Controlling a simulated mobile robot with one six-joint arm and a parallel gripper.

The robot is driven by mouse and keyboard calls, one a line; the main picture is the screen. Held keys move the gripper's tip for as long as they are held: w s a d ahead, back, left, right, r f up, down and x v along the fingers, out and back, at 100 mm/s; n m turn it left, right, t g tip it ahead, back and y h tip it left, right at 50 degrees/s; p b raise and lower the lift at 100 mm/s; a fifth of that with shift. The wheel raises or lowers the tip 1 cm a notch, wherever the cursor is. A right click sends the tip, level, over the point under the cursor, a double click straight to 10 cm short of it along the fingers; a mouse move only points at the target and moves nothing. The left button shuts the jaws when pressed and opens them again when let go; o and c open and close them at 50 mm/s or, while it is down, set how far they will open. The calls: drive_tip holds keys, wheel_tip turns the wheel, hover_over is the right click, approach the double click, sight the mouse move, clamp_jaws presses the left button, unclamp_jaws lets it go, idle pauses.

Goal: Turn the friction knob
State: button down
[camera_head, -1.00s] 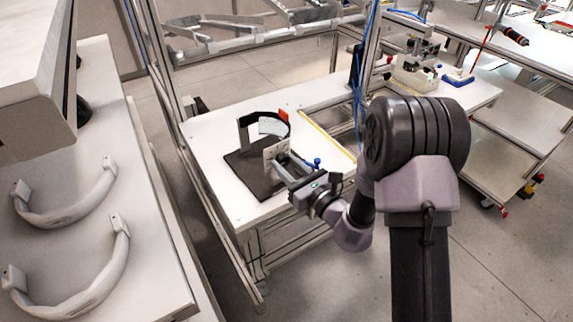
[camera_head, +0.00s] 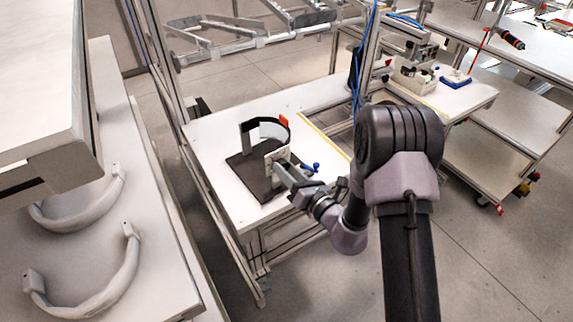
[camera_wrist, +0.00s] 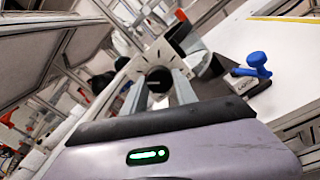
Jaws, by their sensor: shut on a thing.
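The helmet fixture (camera_head: 247,131) stands on a dark base plate (camera_head: 243,176) on the white table. It has a black curved band, an orange-red piece on its rim and a pale upright plate (camera_head: 270,153) on its near side. My gripper (camera_head: 277,168) reaches this plate from the right. In the wrist view, the fingers of my gripper (camera_wrist: 161,88) are shut on a dark round knob (camera_wrist: 159,76) in front of the pale plate (camera_wrist: 152,52). The knob is largely hidden by the fingers, and the head view does not show it clearly.
A blue-handled clamp (camera_head: 311,167) stands close to my gripper; it also shows in the wrist view (camera_wrist: 256,66). The white table (camera_head: 212,133) has free room around the base. Two curved pale handles lie on the bench (camera_head: 153,275) at left.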

drive_tip(key=shift+m+p, duration=0.65)
drive_tip(key=shift+m, duration=0.35)
drive_tip(key=c, duration=1)
unclamp_jaws()
drive_tip(key=shift+o, duration=0.2)
drive_tip(key=p+v, duration=0.1)
drive_tip(key=v, duration=1.6)
drive_tip(key=shift+s, duration=0.25)
drive_tip(key=shift+r, duration=0.15)
